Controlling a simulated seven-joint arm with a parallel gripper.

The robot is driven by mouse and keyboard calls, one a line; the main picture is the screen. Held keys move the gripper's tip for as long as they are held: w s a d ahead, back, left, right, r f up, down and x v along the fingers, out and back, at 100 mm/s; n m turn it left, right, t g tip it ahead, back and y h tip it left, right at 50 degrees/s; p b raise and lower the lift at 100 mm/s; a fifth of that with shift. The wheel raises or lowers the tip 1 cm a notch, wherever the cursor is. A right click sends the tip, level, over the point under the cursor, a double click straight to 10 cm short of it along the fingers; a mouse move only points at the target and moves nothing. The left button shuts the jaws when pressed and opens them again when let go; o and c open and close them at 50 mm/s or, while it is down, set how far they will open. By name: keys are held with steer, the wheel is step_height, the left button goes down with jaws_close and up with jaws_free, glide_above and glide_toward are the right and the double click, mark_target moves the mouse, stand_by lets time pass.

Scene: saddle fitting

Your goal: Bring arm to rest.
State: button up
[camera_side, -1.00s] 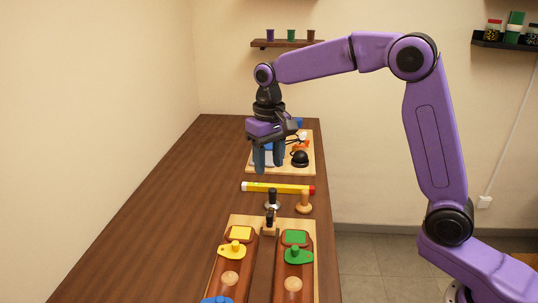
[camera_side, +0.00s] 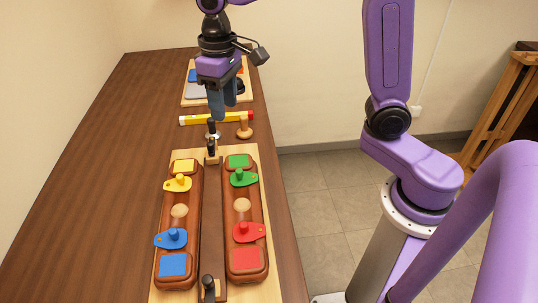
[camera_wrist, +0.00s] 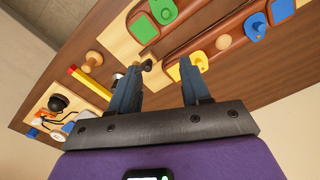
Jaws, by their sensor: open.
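My gripper (camera_side: 216,112) hangs with its fingers pointing down over the bench in the side view. In that view its fingertips overlap the yellow stick (camera_side: 188,120). In the wrist view the two fingers (camera_wrist: 160,92) are spread apart with nothing between them. The work board (camera_side: 265,200) carries two long brown blocks, the left one (camera_side: 166,212) and the right one (camera_side: 256,205). Yellow (camera_side: 177,184) and blue (camera_side: 171,239) tabbed pieces sit on the left block. Green (camera_side: 243,178) and red (camera_side: 249,232) ones sit on the right block.
A dark-handled clamp (camera_side: 212,148) stands at the board's far end and another (camera_side: 208,285) at its near end. A wooden knob (camera_side: 244,128) stands beside the stick. A tray (camera_side: 190,100) with small items lies behind. The bench's left side is clear.

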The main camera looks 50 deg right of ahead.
steer(key=s+d+f+n, duration=0.2)
steer(key=s+n, duration=0.1)
steer(key=s, duration=0.5)
steer(key=s+d+f+n, duration=0.1)
steer(key=s+d+n, duration=0.2)
steer(key=s, duration=0.5)
steer(key=s+d+f+n, duration=0.2)
steer(key=s+d+n, duration=0.1)
steer(key=s, duration=0.5)
steer(key=shift+s+f, duration=0.3)
